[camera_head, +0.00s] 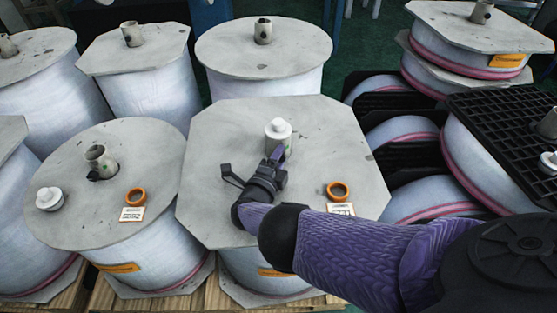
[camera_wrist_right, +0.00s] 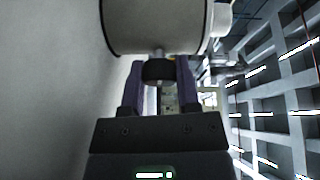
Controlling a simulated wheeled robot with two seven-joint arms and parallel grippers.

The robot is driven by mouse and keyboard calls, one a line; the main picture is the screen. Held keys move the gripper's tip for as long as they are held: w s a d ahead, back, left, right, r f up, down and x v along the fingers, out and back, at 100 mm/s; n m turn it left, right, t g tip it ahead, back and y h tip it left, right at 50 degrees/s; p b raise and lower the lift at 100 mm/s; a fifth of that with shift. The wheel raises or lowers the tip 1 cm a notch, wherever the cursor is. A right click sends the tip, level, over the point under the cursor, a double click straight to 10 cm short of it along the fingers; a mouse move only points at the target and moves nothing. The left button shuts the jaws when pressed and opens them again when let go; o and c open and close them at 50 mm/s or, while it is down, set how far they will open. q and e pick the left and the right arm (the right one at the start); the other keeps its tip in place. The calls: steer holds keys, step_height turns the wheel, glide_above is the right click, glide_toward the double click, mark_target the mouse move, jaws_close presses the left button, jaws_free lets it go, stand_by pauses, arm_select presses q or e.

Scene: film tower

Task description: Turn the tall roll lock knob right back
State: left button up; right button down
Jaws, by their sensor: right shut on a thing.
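The roll in the front middle has a grey eight-sided top plate (camera_head: 225,140). A grey core stub (camera_head: 277,143) with a white cap (camera_head: 278,127) stands up from it. My right gripper (camera_head: 276,158) reaches low over the plate to the near side of this stub. In the right wrist view the black lock knob (camera_wrist_right: 158,72) sits on a short pale stem from the stub (camera_wrist_right: 155,25). The two purple fingers are shut on the knob, one on each side. In the head view the gripper hides the knob. My left gripper is out of view.
Other rolls stand close behind; a black grid pallet (camera_head: 500,120) is at right.

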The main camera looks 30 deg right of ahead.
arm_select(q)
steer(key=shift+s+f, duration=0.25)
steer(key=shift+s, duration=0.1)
arm_select(e)
steer(key=shift+f+n, duration=0.1)
steer(key=shift+n, duration=0.3)
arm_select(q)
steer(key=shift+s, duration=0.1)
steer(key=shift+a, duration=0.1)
arm_select(e)
steer(key=c, duration=0.6)
jaws_free()
steer(key=shift+c, duration=0.2)
steer(key=o, duration=0.3)
steer(key=p+v, duration=0.1)
steer(key=v, duration=0.6)
steer(key=shift+p, duration=0.3)
steer(key=shift+s+a+f, duration=0.15)
steer(key=shift+s+a, duration=0.05)
steer(key=shift+a, duration=0.1)
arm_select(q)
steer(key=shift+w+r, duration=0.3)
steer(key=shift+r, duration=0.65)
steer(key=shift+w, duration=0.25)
